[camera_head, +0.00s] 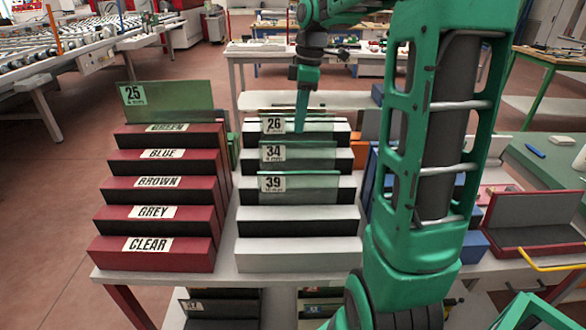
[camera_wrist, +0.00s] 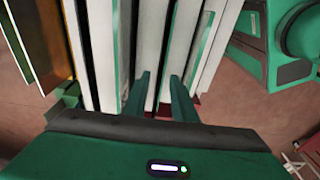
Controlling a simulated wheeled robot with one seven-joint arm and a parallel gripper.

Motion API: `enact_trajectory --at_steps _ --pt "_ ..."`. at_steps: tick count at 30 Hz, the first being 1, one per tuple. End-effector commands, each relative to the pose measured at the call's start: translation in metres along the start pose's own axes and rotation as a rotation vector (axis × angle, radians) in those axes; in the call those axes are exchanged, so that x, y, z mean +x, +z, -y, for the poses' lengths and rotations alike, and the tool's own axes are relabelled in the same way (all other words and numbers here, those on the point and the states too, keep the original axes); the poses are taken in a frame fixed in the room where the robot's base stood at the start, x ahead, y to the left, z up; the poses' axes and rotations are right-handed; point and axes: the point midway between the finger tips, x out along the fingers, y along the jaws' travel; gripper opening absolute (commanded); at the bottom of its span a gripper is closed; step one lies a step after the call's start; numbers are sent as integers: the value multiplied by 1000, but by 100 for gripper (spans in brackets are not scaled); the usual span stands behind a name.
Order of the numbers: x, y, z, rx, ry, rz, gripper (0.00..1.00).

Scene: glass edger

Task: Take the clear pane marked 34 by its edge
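The clear pane marked 34 (camera_head: 315,155) stands upright in the white slotted rack (camera_head: 300,255), its label at the upper left corner. A pane marked 26 (camera_head: 318,126) stands behind it and one marked 39 (camera_head: 315,184) in front. My gripper (camera_head: 301,125) points down over the rack; its fingers overlap pane 26 in the head view, just above pane 34. In the wrist view my gripper (camera_wrist: 160,92) has its two fingers apart, with a white divider showing between them. I cannot tell which thin edge there is pane 34.
A red rack (camera_head: 155,255) labelled CLEAR to GREEN stands to the left, with a pane marked 25 (camera_head: 175,100) at its back. Coloured bins and a grey-and-red tray (camera_head: 535,235) lie to the right. Little room separates the panes.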

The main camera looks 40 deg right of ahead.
Motion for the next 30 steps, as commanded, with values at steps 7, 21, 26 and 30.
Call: enact_trajectory --at_steps 7,21,26,30 --pt "24 0 0 2 1 0 25" --pt "74 4 6 2 0 1 25" --pt "77 4 6 2 1 1 25" --pt "77 4 6 2 1 1 20"
